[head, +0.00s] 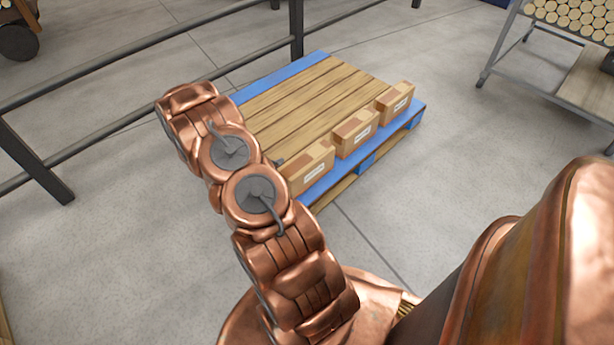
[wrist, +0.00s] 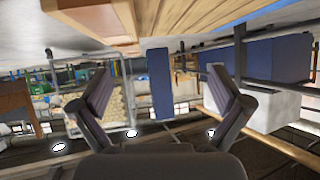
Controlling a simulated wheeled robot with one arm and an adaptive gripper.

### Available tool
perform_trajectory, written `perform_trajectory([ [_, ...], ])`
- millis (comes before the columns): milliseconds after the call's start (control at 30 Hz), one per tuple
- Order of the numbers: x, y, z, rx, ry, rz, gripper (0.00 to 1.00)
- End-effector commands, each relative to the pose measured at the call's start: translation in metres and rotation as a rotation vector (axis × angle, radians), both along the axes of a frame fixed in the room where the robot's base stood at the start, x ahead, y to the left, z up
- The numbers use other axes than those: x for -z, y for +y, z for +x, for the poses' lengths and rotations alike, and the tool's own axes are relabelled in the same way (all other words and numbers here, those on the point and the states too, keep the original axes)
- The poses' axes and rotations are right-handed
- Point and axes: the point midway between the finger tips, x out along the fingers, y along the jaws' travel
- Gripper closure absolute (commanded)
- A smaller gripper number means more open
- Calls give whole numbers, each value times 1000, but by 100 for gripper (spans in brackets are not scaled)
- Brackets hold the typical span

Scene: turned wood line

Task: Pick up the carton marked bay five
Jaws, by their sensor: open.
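Three cardboard cartons stand in a row along the right edge of a wooden pallet (head: 290,96) with blue edge boards. The near carton (head: 322,160) is partly behind my arm; the middle carton (head: 365,122) and the far carton (head: 402,93) are in clear view. Each has a white label, too small to read, so I cannot tell which is bay five. In the wrist view, which looks upside down, my gripper (wrist: 160,76) is open and empty. A carton (wrist: 90,22) shows at the top there, apart from the fingers. In the head view my arm mostly hides the gripper.
A dark metal railing (head: 120,119) runs behind and left of the pallet. A grey rack (head: 510,50) with stacked round wood (head: 567,14) stands at the upper right. The concrete floor right of the pallet is clear.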

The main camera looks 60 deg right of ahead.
Motion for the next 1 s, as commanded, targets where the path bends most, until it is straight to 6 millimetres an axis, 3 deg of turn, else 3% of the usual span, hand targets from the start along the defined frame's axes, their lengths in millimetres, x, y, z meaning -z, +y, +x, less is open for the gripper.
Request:
perform_trajectory([
  [33,22,-6,-17,36,27,-24,0],
  [200,42,-18,-55,120,85,-98,0],
  [300,46,-21,-67,144,105,-120,0],
  [1000,66,-61,-80,151,107,-127,0],
])
